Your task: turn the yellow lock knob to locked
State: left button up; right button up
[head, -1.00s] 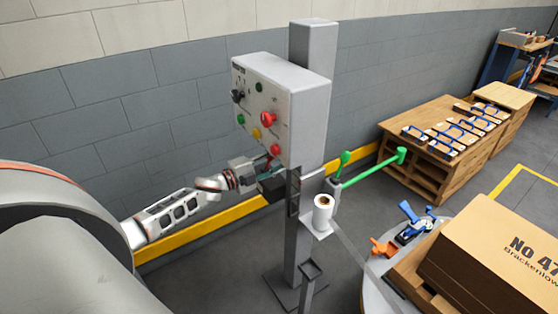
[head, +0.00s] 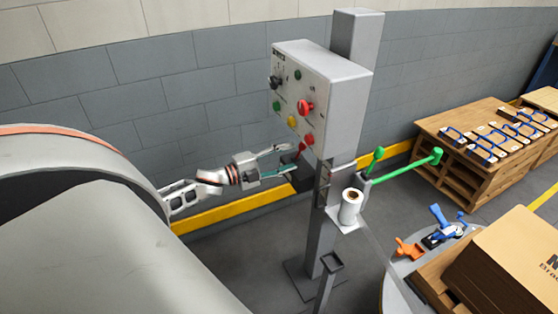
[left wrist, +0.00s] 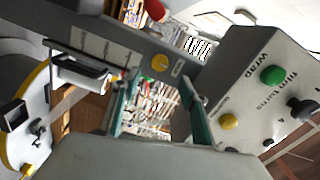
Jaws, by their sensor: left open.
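A yellow round knob with a pale mark (left wrist: 160,62) sits on a grey metal face in the left wrist view, ahead of the finger gap. It is probably the lock knob; I cannot read its setting. I cannot make it out in the head view. My left gripper (head: 291,158) is open and empty, its fingers pointing at the post below the control box (head: 351,92). The fingers also show in the left wrist view (left wrist: 158,103), on either side of the gap and apart from the knob. My right gripper is not in view.
The box carries red, green and black controls and a yellow button (head: 292,122), which stands close to the right finger in the left wrist view (left wrist: 229,121). A red-tipped lever (head: 301,147) is near my fingertips. Green-handled rods (head: 405,167) and a white roll (head: 351,206) stand right of the post.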

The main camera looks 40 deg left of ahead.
pick_arm(q)
jog(key=shift+v, duration=1.5)
jog(key=s+d+f+n+g+y, duration=0.1)
jog(key=s+d+f+n+y, duration=0.1)
jog(key=s+d+f+n, duration=0.35)
jog(key=s+d+f+n+y, duration=0.1)
jog(key=s+d+f+n, duration=0.2)
jog(key=d+f, duration=0.45)
jog(key=s+d+f+n+g, duration=0.2)
jog(key=s+d+f+n, duration=0.1)
jog(key=s+d, duration=0.3)
jog(key=s+d+f+n+g+y, duration=0.1)
jog(key=s+d+f+n+g, duration=0.1)
jog(key=s+d+f+n, duration=0.2)
jog(key=s+d, duration=0.3)
jog(key=d, duration=0.2)
jog(key=shift+s+f+g, duration=0.2)
jog(key=shift+f+g, duration=0.15)
jog(key=shift+g, duration=0.05)
jog(key=shift+a, duration=0.15)
